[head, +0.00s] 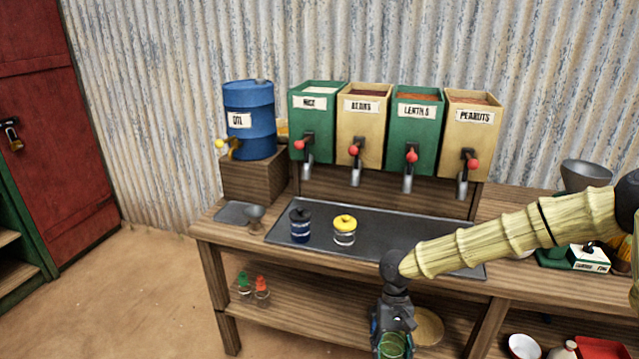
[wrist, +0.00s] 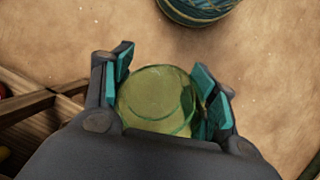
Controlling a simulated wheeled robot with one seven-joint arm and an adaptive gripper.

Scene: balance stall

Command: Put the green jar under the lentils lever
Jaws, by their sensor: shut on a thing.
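My gripper (head: 392,335) is low in front of the stall, at the bottom edge of the head view. It is shut on the green jar (head: 391,346), a see-through green glass jar. In the wrist view the jar (wrist: 157,100) sits between the two teal finger pads, above the sandy floor. The lentils dispenser (head: 414,130) is a green box labelled LENTILS, third of the four bins. Its lever (head: 411,156) has a red knob, with a metal spout (head: 408,182) below it over the dark tray (head: 375,238).
The tray below the lentils spout looks clear. A blue oil drum (head: 250,118) stands at left. Two small bottles (head: 252,286) are on the lower shelf. A round woven thing (wrist: 200,8) lies on the floor.

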